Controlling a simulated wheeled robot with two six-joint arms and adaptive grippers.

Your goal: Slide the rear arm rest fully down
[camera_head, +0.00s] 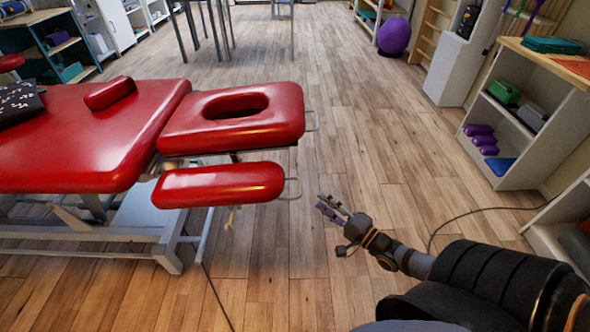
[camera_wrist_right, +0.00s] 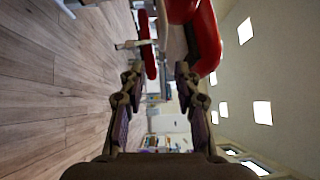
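A red padded arm rest (camera_head: 218,185) hangs beside and below the red head section (camera_head: 235,118) of the treatment table, on its near side. A thin metal loop handle (camera_head: 292,188) is at its right end. I cannot tell whether this is the rear arm rest; no matching one shows on the far side. My right gripper (camera_head: 326,205) is open and empty, just right of the handle and apart from it. In the right wrist view, the fingers (camera_wrist_right: 157,75) are spread, with a narrow red pad (camera_wrist_right: 149,60) and a larger red pad (camera_wrist_right: 207,45) beyond them. My left gripper is out of view.
The red table top (camera_head: 75,140) stands on a white frame at the left, with a small red pad (camera_head: 110,93) on it. A white shelf (camera_head: 535,120) stands at the right. A purple ball (camera_head: 394,36) is at the back. Wooden floor between is mostly clear; cables cross it.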

